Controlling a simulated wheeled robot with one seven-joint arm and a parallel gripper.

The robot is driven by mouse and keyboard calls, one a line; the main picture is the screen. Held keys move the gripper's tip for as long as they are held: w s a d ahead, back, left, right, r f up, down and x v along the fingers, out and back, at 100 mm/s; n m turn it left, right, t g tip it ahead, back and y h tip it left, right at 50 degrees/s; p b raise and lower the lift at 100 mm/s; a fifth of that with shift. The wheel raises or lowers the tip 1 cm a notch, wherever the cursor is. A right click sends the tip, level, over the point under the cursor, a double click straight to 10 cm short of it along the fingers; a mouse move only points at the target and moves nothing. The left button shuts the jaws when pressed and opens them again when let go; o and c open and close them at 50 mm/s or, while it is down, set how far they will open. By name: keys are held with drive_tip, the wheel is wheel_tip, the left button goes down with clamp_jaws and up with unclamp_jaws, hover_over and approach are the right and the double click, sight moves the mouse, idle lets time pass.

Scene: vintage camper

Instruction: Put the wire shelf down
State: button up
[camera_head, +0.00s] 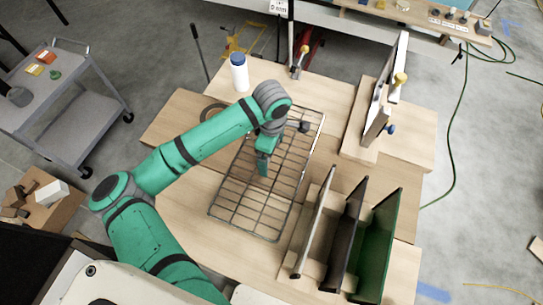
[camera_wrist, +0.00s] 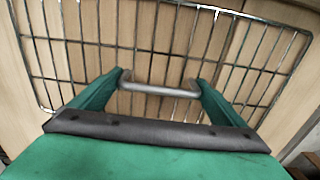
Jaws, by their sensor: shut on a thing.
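The wire shelf (camera_head: 302,177) is a dark, rectangular metal grid. It is roughly level over the light wooden worktop (camera_head: 333,95) in the head view; I cannot tell whether it touches the wood. My gripper (camera_head: 262,168) points down at the middle of the shelf and is shut on it. In the wrist view my gripper (camera_wrist: 160,80) has a green finger on each side of a grey handle-like bar (camera_wrist: 158,90). The grid (camera_wrist: 160,40) spreads beyond the fingers, and my gripper body hides its near part.
Upright panels (camera_head: 345,235) stand in a rack close to the shelf's lower right. A white bottle with a blue cap (camera_head: 239,75) stands beyond the shelf's far left. A wooden stand with an upright board (camera_head: 385,95) is at the right. A grey cart (camera_head: 75,110) stands at the left.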

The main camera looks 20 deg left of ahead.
wheel_tip(320, 180, up, 8)
drive_tip(key=shift+a+r, duration=0.15)
drive_tip(key=shift+r, duration=0.1)
drive_tip(key=shift+d+r, duration=0.25)
drive_tip(key=shift+r, duration=0.5)
drive_tip(key=shift+a, duration=0.2)
